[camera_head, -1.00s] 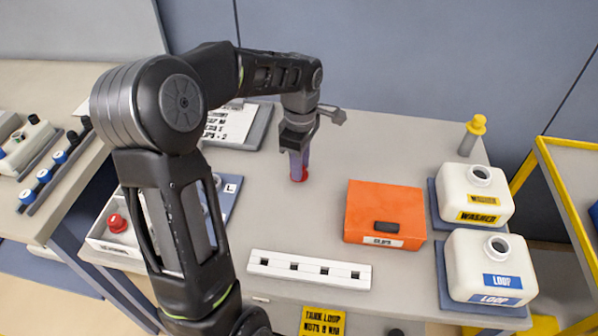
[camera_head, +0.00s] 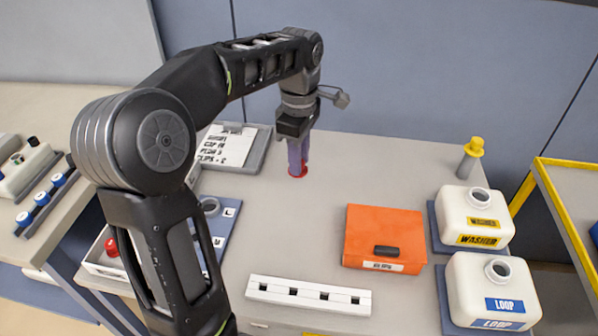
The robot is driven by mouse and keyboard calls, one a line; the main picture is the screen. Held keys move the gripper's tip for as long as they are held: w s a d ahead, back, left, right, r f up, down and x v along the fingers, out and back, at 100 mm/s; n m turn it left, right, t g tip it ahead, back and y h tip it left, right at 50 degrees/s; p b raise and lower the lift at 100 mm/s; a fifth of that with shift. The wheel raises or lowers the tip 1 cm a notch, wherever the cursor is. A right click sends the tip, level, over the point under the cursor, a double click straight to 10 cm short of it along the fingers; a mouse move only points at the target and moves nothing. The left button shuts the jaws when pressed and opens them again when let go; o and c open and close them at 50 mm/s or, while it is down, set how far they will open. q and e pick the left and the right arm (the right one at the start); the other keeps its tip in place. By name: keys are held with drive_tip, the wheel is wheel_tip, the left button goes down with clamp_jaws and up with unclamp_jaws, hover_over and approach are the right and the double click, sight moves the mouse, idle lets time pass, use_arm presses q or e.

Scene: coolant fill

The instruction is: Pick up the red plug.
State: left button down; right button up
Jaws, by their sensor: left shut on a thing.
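My left gripper (camera_head: 298,156) points down above the back middle of the table. It is shut on the red plug (camera_head: 298,173), whose red rim shows at the fingertips. The fingers hide the rest of the plug. The plug appears held above the table top, with clear surface around it. Another red knob-like part (camera_head: 112,247) sits in a white tray (camera_head: 100,264) at the left, partly behind my left arm. My right gripper is not in view.
An orange box (camera_head: 385,225) stands right of the middle. A white strip with several square holes (camera_head: 308,296) lies in front. WASHER (camera_head: 472,208) and LOOP (camera_head: 485,275) jugs and a yellow-capped bottle (camera_head: 470,160) stand right. A clipboard (camera_head: 255,155) lies back left.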

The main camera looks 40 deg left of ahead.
use_arm(q)
drive_tip(key=shift+r, duration=0.25)
idle(0.5)
